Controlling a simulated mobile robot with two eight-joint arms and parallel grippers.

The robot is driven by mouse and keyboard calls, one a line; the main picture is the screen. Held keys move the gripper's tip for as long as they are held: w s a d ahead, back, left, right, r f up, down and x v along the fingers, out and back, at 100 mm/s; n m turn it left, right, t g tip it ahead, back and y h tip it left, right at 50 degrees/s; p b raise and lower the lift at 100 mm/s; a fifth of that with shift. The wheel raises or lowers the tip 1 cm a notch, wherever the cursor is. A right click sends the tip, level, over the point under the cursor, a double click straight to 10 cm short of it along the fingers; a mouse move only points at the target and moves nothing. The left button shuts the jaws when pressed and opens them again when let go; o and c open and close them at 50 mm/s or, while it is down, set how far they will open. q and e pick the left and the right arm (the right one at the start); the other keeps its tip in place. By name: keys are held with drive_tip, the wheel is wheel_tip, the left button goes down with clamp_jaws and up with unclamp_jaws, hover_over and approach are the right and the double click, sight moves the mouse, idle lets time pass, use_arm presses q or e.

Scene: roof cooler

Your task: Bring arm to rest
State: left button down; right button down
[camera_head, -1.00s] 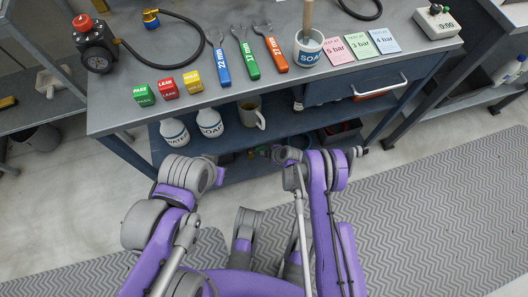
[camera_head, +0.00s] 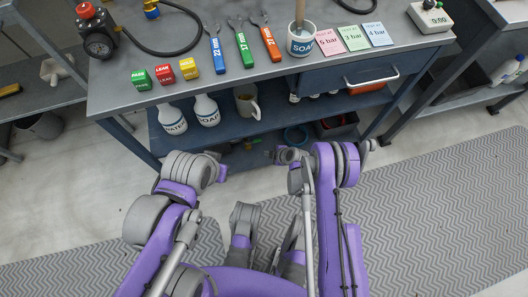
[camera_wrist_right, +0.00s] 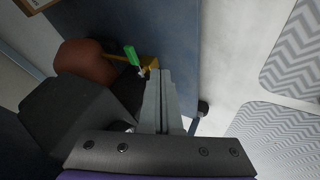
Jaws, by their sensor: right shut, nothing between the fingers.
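My right gripper (camera_wrist_right: 163,82) shows in the right wrist view with its two grey fingers together and nothing between them. It points toward the dark blue bench side and lower area. In the head view my right arm (camera_head: 328,190) is bent in front of the workbench, and its fingers cannot be made out. My left arm (camera_head: 165,215) is bent at the left of the head view; its gripper does not show. Both arms are in front of the bench, below its top in the picture.
The workbench (camera_head: 245,82) carries coloured blocks, wrenches, a soap bucket (camera_head: 301,42), cards and a gauge (camera_head: 98,40). Bottles and a mug (camera_head: 246,102) stand on the lower shelf. A drawer handle (camera_head: 372,79) sticks out. The grey mat (camera_head: 450,190) at right is clear.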

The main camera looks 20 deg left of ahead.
drive_tip(key=shift+p+v, duration=0.4)
drive_tip(key=shift+v, duration=1.9)
drive_tip(key=shift+w, duration=0.2)
